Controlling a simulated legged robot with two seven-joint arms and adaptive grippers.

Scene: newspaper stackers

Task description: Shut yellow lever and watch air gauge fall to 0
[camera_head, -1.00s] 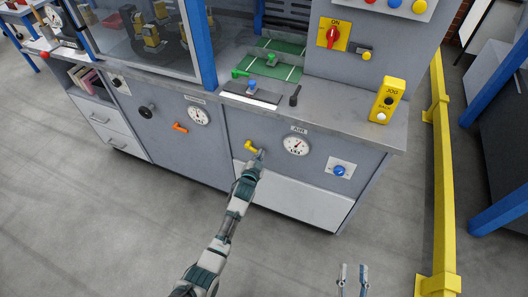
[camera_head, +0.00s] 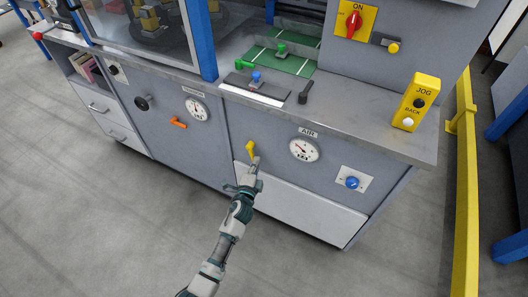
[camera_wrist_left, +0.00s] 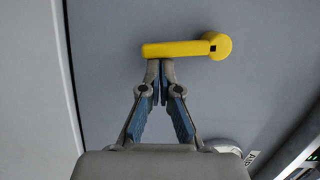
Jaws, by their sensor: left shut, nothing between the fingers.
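The yellow lever (camera_head: 251,149) is on the grey cabinet front, left of the air gauge, and its handle slants steeply downward in the head view. In the left wrist view the lever (camera_wrist_left: 185,49) has a round hub at the right end of its handle. My left gripper (camera_head: 256,166) is shut and empty, with its fingertips at the handle's side near the free end; they look in contact. The air gauge (camera_head: 304,150) is a round white dial under an AIR label; its needle seems to point up and left. The exact reading is too small to tell. My right gripper is out of view.
An orange lever (camera_head: 178,122) and a second gauge (camera_head: 196,109) sit further left. A yellow JOG box (camera_head: 416,102) stands on the counter. A yellow rail (camera_head: 466,180) runs along the right; floor in front is clear.

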